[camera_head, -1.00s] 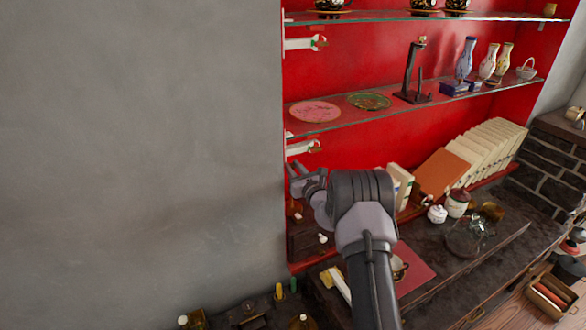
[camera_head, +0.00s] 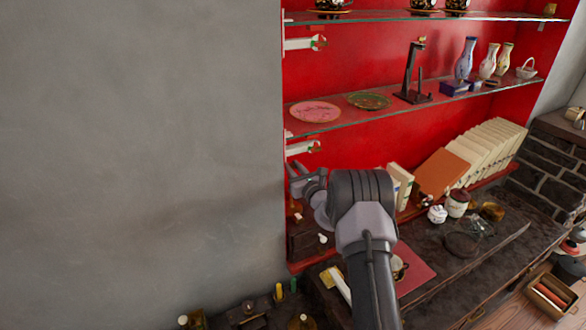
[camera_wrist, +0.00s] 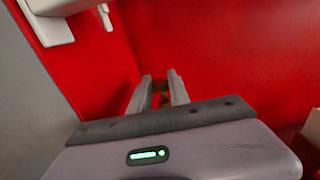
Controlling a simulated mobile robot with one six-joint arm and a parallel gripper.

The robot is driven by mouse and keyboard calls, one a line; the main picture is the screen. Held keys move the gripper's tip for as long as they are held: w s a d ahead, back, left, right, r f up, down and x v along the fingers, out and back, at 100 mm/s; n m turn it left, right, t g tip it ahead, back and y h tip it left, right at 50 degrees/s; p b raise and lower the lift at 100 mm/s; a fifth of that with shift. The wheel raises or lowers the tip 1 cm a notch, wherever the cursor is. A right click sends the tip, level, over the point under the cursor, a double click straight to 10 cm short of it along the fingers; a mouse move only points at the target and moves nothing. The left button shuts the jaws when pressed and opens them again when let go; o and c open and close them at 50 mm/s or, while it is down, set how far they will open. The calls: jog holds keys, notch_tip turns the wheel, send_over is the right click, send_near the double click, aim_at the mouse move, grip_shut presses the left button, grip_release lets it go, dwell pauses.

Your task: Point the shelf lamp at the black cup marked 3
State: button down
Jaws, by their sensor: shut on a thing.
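I cannot tell whether this is part of the shelf lamp. A white fixture (camera_wrist: 58,22) shows at the upper left there. Black cups with gold patterns (camera_head: 423,4) stand on the top glass shelf, cut by the frame's edge. No number 3 is readable on them.
A similar white fixture (camera_head: 301,44) is higher up. The middle glass shelf holds a pink plate (camera_head: 315,112), a green plate (camera_head: 368,101), a dark stand (camera_head: 410,75) and vases (camera_head: 466,60). Books (camera_head: 485,150) and jars (camera_head: 458,203) stand below. The grey wall at left is bare.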

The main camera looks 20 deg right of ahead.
jog(key=shift+f+m+h+b, duration=0.1)
jog(key=shift+m+h+b, duration=0.3)
jog(key=shift+h+b, duration=0.25)
jog(key=c, duration=1.2)
grip_release()
jog(key=shift+s, duration=0.1)
jog(key=s+a+b, duration=0.1)
jog(key=s, duration=1.6)
jog(key=shift+s, duration=0.1)
